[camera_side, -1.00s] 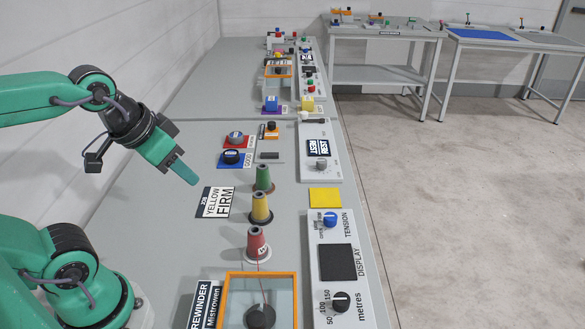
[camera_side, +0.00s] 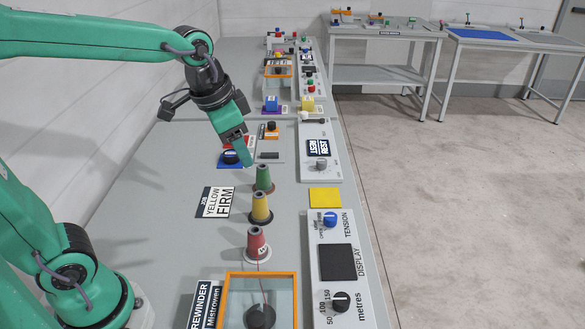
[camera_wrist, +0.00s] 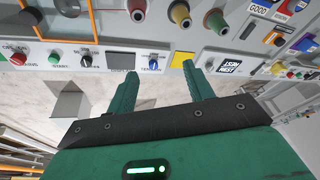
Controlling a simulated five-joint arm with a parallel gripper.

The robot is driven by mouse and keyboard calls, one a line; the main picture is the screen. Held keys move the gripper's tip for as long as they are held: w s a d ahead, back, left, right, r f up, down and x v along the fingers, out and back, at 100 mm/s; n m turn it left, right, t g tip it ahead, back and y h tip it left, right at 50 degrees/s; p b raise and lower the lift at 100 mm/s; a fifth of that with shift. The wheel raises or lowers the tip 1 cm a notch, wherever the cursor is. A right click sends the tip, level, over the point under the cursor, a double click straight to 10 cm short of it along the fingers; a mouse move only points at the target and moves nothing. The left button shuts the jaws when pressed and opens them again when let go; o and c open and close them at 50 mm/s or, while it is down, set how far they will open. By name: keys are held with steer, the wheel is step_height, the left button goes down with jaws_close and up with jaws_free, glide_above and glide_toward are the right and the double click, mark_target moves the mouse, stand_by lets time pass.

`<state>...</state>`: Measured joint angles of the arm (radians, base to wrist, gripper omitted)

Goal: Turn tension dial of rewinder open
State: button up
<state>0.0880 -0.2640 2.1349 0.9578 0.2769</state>
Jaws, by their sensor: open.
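The tension dial is a blue knob (camera_side: 330,219) on the white rewinder panel (camera_side: 318,263), beside the word TENSION. Small labels stand at its left; its exact setting is too small to read. In the wrist view the blue knob (camera_wrist: 153,64) shows between the two green fingertips, but farther off. My gripper (camera_side: 246,160) is in the air above the bench, near the green cone and well back from the dial in the side view. In the wrist view my gripper (camera_wrist: 160,72) is open, with nothing between the fingers.
Green (camera_side: 263,178), yellow (camera_side: 260,207) and red (camera_side: 257,243) cones stand left of the panel. A yellow pad (camera_side: 325,197) lies behind the dial, and a dark display (camera_side: 336,262) and black metres knob (camera_side: 341,302) are in front. An orange-framed box (camera_side: 285,276) stands at the front.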

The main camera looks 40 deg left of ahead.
steer(key=w+d+f+m+g, duration=0.1)
steer(key=w+d+f+m, duration=0.15)
steer(key=w, duration=0.25)
steer(key=w+d+f+m+g, duration=0.1)
steer(key=w+d+f+m, duration=0.15)
steer(key=w, duration=0.35)
steer(key=m+g, duration=0.2)
glide_above(330, 216)
step_height(330, 216, down, 9)
steer(key=shift+s+a+f, duration=0.1)
steer(key=shift+f, duration=0.35)
steer(key=shift+f, duration=0.15)
steer(key=shift+f, duration=3.75)
steer(key=c, duration=1)
